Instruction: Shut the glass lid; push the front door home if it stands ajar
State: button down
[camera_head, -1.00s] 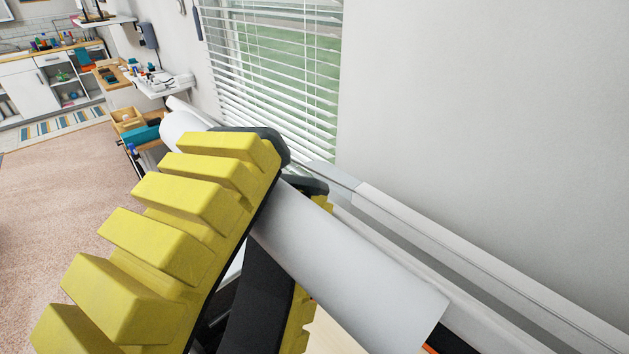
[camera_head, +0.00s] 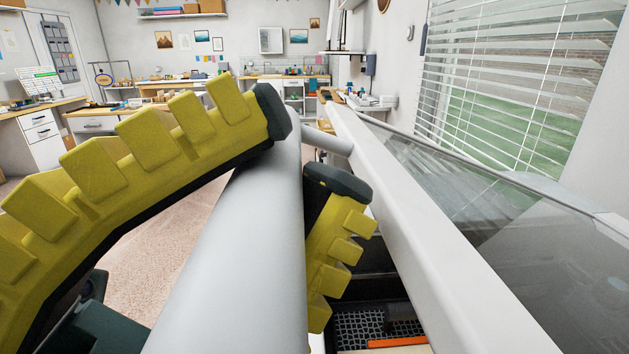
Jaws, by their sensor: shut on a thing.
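My gripper (camera_head: 303,150), with yellow ribbed fingers and dark tips, is shut on a thick pale grey bar handle (camera_head: 235,260). One finger lies on each side of the bar. A short post at the far end joins the handle to the white frame (camera_head: 420,210) of the glass lid. The clear glass (camera_head: 500,215) stretches to the right of that frame. The lid stands raised, with the machine's dark inside showing below its frame edge. The front door cannot be made out; my fingers and the handle cover much of the lower left.
A black honeycomb bed (camera_head: 365,328) with an orange strip (camera_head: 397,342) shows inside the machine. A window with blinds (camera_head: 520,90) is close on the right. Open pinkish floor (camera_head: 150,260) lies to the left, with benches and drawers farther back.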

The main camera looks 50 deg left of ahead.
jog(key=shift+a+f, duration=0.1)
dwell(0.3)
jog(key=c, duration=1.2)
grip_release()
jog(key=shift+a, duration=0.1)
jog(key=v, duration=1.2)
grip_shut()
